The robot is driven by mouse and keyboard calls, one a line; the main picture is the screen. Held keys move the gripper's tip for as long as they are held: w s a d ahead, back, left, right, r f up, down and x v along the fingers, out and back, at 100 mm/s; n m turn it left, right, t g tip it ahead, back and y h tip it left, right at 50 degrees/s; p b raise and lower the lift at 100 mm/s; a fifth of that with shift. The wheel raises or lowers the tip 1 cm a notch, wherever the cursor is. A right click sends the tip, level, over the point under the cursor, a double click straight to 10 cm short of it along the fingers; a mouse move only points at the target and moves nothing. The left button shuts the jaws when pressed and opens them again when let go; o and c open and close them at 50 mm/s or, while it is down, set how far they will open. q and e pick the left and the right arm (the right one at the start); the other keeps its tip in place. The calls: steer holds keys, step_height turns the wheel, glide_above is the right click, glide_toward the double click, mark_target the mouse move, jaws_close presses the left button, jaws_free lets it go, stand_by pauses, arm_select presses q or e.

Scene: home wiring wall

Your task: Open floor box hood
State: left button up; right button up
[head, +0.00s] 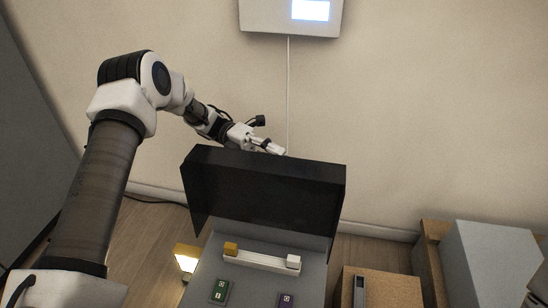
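The floor box hood (262,195) is a dark panel that stands raised along the back of the grey floor box (245,284). The top of the box is uncovered in front of it. My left gripper (270,147) is at the hood's upper edge, just behind or above its middle. Whether it touches the hood is unclear, and its fingers are too small and partly hidden to tell if they are open. My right gripper is out of view.
A lit lamp (187,262) stands left. Brown and grey boxes (490,262) stand right. A wall panel (290,17) hangs above.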

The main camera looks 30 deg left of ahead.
arm_select(q)
jaws_close()
steer(key=shift+w, duration=0.2)
steer(key=shift+w+a+f, duration=0.15)
steer(key=shift+w+f, duration=0.05)
steer(key=shift+w, duration=0.3)
jaws_free()
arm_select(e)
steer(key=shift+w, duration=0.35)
arm_select(q)
steer(key=w+a, duration=0.1)
steer(key=a, duration=0.6)
steer(key=shift+a+r, duration=0.15)
steer(key=shift+a, duration=0.05)
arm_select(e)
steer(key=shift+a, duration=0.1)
